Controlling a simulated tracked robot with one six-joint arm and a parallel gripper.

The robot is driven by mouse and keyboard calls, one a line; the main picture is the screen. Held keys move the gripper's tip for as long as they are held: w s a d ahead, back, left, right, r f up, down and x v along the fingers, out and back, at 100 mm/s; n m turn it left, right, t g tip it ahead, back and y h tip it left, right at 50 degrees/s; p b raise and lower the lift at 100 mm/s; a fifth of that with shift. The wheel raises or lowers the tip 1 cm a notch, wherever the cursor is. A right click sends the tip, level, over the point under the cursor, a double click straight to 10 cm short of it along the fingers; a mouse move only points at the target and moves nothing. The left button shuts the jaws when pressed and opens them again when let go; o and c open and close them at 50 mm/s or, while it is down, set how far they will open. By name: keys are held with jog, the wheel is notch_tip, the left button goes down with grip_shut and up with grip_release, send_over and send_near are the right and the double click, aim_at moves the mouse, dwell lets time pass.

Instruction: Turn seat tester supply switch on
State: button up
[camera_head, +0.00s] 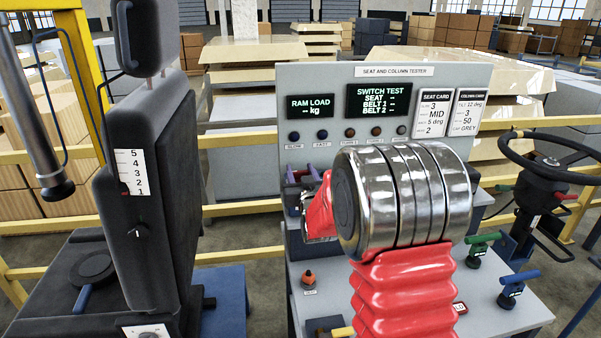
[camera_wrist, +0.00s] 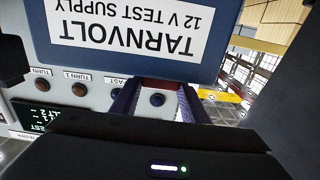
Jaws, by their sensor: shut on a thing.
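In the wrist view, a blue supply box (camera_wrist: 215,62) with a white label, "TARNVOLT 12 V TEST SUPPLY", fills the top, upside down. My gripper (camera_wrist: 159,92) has its two purple-blue fingers reaching to the box's edge. The edge hides the fingertips and what they hold; I cannot make out the switch itself. In the head view, purple finger-like parts (camera_head: 302,177) show beside my red sleeve, in front of the seat and column tester (camera_head: 440,78). My arm's large metal joint covers much of the tester's front.
The black seat (camera_head: 150,190) stands close on the left. A steering wheel (camera_head: 560,150) is at the right. Green and blue handles (camera_head: 482,243) stand on the tester's lower shelf, with an orange knob (camera_head: 309,277) left of my sleeve. Yellow rails run behind.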

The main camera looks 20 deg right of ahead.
jog(key=shift+c, duration=1.1)
jog(key=shift+a+m+g+h, duration=0.1)
jog(key=shift+m+g+h, duration=0.2)
jog(key=shift+m+h, duration=0.85)
jog(key=shift+h, duration=0.55)
jog(key=shift+m+g+h, duration=1.4)
jog(key=shift+m+h, duration=0.15)
jog(key=shift+h, duration=0.55)
jog(key=m+g+h, duration=0.4)
jog(key=g, duration=0.1)
jog(key=shift+m+g+h, duration=0.75)
jog(key=shift+m+g, duration=0.55)
jog(key=shift+g, duration=0.55)
jog(key=shift+m+g+h, duration=0.75)
jog(key=shift+m+g, duration=0.55)
jog(key=shift+g, duration=0.55)
jog(key=shift+m+g, duration=0.5)
jog(key=shift+g, duration=0.2)
jog(key=shift+r+m+g, duration=0.15)
jog(key=shift+m+g, duration=1.15)
jog(key=shift+g, duration=0.8)
